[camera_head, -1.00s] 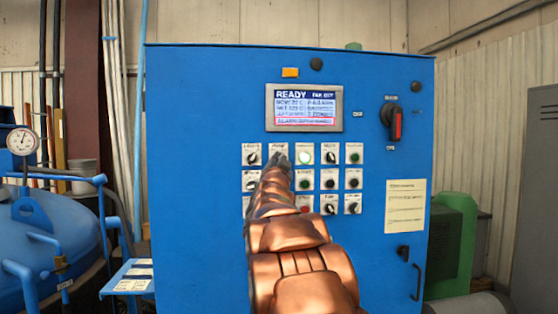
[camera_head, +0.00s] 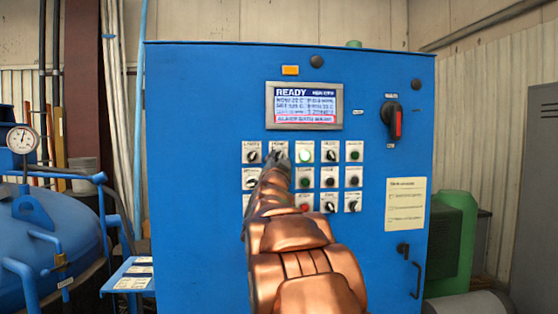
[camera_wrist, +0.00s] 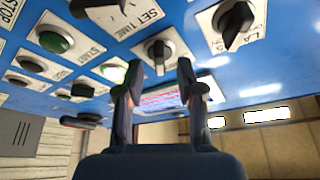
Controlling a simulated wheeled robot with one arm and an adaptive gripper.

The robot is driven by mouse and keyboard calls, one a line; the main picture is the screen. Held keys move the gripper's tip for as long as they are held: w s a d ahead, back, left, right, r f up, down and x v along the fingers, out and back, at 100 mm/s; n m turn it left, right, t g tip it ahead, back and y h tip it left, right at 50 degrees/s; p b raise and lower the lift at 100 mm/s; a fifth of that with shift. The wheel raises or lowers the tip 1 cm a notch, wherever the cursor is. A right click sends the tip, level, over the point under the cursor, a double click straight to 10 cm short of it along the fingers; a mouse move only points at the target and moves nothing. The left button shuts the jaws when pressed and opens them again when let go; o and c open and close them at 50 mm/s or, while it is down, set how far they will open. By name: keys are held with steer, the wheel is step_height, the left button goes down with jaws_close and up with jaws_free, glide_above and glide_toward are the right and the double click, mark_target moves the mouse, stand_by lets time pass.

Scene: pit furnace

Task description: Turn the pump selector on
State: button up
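The blue control panel (camera_head: 210,90) faces me with rows of knobs and buttons. My gripper (camera_head: 277,157) reaches to the second position of the top row in the head view and hides most of the control there. In the wrist view my gripper (camera_wrist: 160,68) is open, its two fingers apart. A selector knob (camera_wrist: 158,52) on a white plate shows between and just beyond the fingertips, its grip pointing roughly along the fingers. I cannot read its label, so I cannot confirm it is the pump selector. I cannot tell whether a finger touches it.
Another selector (camera_head: 254,157) is left of my gripper and a lit greenish button (camera_head: 304,152) is right of it. A screen (camera_head: 305,107) reading READY is above. A red-handled switch (camera_head: 397,123) is at right. A blue tank (camera_head: 55,235) stands at left.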

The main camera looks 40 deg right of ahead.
steer(key=v, duration=1)
steer(key=shift+a, duration=0.15)
stand_by(0.4)
